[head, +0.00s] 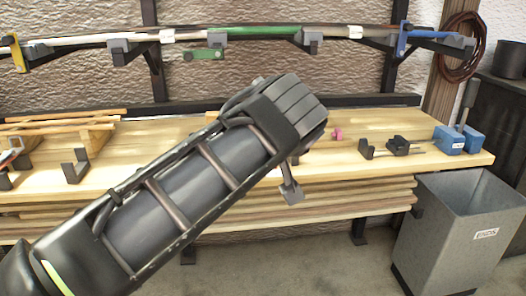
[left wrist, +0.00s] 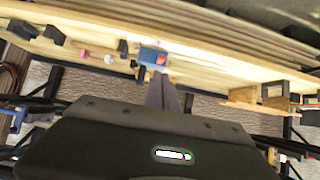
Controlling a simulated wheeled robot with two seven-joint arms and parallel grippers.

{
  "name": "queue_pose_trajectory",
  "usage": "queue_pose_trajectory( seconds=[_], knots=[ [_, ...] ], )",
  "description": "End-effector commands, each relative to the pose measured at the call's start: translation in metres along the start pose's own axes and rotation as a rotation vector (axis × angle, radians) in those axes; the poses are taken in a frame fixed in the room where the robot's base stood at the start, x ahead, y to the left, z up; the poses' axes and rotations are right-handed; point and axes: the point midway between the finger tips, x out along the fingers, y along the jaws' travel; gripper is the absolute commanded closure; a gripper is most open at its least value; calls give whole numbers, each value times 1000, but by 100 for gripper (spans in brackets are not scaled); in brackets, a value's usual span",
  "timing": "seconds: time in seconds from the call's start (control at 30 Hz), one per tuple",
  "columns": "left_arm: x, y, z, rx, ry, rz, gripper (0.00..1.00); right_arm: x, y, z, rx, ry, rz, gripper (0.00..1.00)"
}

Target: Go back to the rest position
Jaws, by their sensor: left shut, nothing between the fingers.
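My left arm reaches up from the lower left across the middle of the head view, in front of the workbench (head: 230,186). My left gripper (left wrist: 161,80) shows in the left wrist view, its fingers together with nothing between them. Its fingers point toward the bench, near a blue block-like thing (left wrist: 152,56); I cannot tell whether they touch. In the head view the arm hides most of the gripper and the bench behind it. My right gripper is in neither view.
A wall rack carries a long lath with a green part (head: 262,31). Thin laths (head: 60,122) lie at the bench's left. Dark clamps (head: 398,146), a pink piece (head: 337,134) and a blue vise (head: 450,139) are to the right. A grey bin (head: 455,225) stands on the floor.

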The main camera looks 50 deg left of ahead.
Motion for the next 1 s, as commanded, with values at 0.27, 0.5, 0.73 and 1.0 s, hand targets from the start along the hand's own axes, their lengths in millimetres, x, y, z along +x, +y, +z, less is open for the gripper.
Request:
queue_pose_trajectory(
  seconds=[0.27, 0.5, 0.73, 1.0],
  knots=[
    [0, 0, 0, 0, 0, 0, 100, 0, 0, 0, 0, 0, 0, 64],
    [-1, 19, -9, 91, 43, 76, 100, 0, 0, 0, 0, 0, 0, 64],
    [38, 125, 21, 317, 65, 433, 100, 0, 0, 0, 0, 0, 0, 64],
    [132, 251, 180, 412, -135, 804, 100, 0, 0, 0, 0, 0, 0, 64]
  ],
)
